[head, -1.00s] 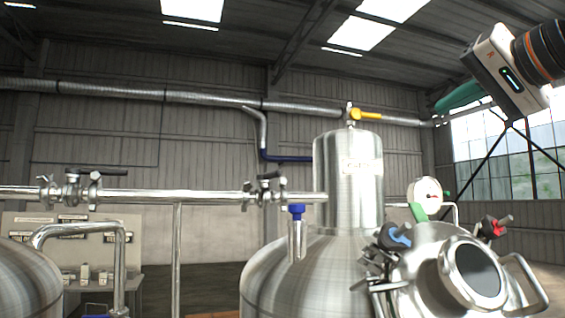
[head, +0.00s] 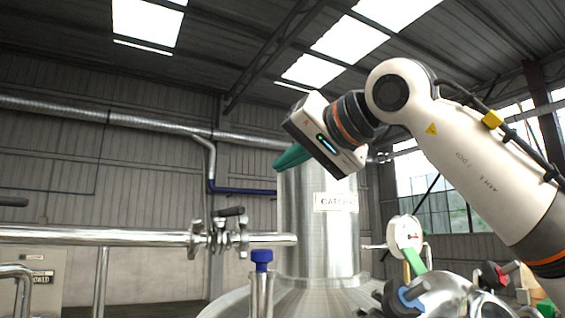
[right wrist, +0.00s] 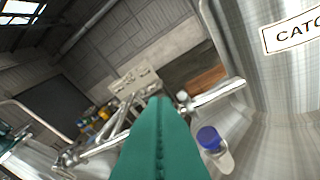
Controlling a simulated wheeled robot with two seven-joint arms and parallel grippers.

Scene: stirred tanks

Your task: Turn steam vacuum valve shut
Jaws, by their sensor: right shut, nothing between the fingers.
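My right gripper (head: 291,158) has its green fingers closed together and empty. It reaches leftward in front of the top of the steel column (head: 318,240) that carries a label. In the right wrist view the shut fingers (right wrist: 158,145) point away from the camera. Several valves show and I cannot tell by label which is the steam vacuum valve. A dark-handled valve (head: 228,212) sits on the horizontal pipe left of the column. A blue-capped fitting (head: 262,258) stands below it. The yellow-handled valve on the column's top is hidden behind my gripper.
A round gauge (head: 405,234) stands right of the column, with a green lever (head: 414,261) below it. Blue (head: 410,295) and red (head: 492,273) knobs sit lower right. The pipe (head: 120,237) crosses at left. Open air lies left of my gripper.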

